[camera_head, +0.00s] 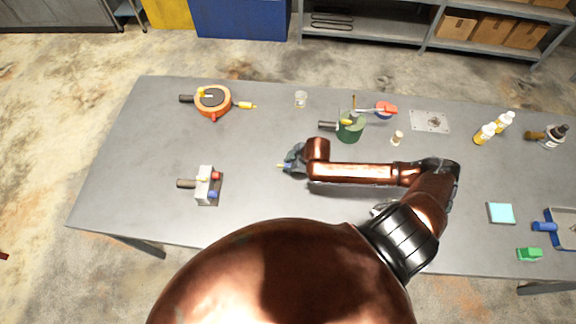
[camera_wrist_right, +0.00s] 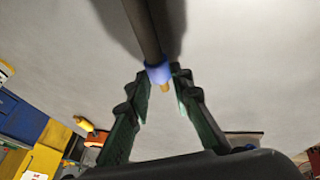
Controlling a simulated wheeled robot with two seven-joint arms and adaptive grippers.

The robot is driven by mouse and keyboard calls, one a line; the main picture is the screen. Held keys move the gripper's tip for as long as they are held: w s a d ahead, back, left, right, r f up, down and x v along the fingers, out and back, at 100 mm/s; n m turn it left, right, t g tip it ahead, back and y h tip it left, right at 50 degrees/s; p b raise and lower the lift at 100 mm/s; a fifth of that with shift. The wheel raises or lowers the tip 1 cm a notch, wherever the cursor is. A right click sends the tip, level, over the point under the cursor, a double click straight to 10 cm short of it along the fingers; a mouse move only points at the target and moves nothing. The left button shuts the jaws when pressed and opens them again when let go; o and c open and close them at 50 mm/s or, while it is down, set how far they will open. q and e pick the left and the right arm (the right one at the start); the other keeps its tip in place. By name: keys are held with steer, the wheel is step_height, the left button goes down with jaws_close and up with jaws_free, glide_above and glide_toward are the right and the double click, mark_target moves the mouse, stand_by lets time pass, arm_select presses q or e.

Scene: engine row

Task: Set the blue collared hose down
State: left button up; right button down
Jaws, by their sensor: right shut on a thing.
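My right gripper (camera_head: 292,161) is over the middle of the table, left of its copper-coloured wrist. In the right wrist view the two dark fingers (camera_wrist_right: 162,88) are on either side of the blue collar (camera_wrist_right: 158,73) of a dark hose (camera_wrist_right: 143,28), and the gripper is shut on it. A small orange tip (camera_wrist_right: 166,88) sticks out past the collar. The hose runs away from the fingers towards a pale grey surface; whether it touches cannot be told. In the head view the hose is mostly hidden by the gripper and arm. My left gripper is not in view.
A white block with red and blue ports (camera_head: 205,185) stands on the grey table (camera_head: 130,150) to the left. An orange round unit (camera_head: 211,101) is at the back left, a green pot (camera_head: 349,127) behind my arm. Bottles and a tray (camera_head: 570,222) are right. Bare table lies between block and gripper.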

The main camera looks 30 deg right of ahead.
steer(key=shift+f, duration=0.55)
steer(key=c, duration=1.7)
jaws_free()
steer(key=shift+f, duration=0.1)
steer(key=v, duration=1.2)
